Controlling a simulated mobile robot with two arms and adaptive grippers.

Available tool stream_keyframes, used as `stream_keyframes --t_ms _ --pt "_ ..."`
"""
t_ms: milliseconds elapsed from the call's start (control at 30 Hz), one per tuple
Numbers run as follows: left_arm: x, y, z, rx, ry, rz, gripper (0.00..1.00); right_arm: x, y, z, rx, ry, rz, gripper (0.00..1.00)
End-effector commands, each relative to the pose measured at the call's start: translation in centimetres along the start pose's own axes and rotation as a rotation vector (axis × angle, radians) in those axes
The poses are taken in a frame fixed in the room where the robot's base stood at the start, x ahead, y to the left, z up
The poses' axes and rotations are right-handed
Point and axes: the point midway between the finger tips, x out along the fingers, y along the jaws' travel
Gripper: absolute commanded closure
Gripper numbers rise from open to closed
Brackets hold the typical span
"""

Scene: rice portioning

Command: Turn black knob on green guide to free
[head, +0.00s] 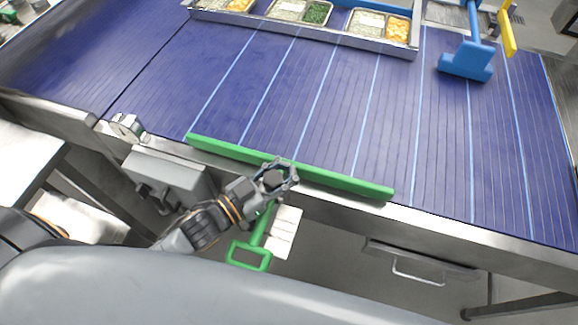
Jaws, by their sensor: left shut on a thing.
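The green guide (230,151) is a long bar lying along the near edge of the blue conveyor belt. My left gripper (277,176) reaches in from the lower left to the middle of the bar. Its fingers are closed around a small dark part there, which looks like the black knob (273,179). The fingers hide most of the knob, so I cannot tell which way it is turned. My right gripper is not in view.
A green handle (250,256) hangs below the belt edge beside a white card (284,231). Food trays (300,12) and a blue tool (466,61) are at the back. The belt's middle is clear.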

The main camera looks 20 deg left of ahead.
Motion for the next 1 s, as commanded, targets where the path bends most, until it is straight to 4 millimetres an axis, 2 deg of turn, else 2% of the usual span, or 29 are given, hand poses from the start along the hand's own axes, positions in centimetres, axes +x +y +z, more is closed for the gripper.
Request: stream_keyframes --t_ms 433,467,533,867,1000 --pt "0.0 -0.1 0.0 0.001 0.001 -0.01 1.0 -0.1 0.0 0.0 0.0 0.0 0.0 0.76" --pt "0.0 -0.1 0.0 0.001 0.001 -0.01 0.68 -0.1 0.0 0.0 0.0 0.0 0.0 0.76" --pt "0.0 -0.1 0.0 0.001 0.001 -0.01 0.53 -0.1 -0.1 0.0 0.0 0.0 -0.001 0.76" --pt "-0.1 0.0 0.0 0.0 0.001 -0.009 0.52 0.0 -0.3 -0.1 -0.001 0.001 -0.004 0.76" --pt "-1.1 0.0 0.1 -0.001 -0.001 -0.008 0.52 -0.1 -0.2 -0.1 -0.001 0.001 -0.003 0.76"
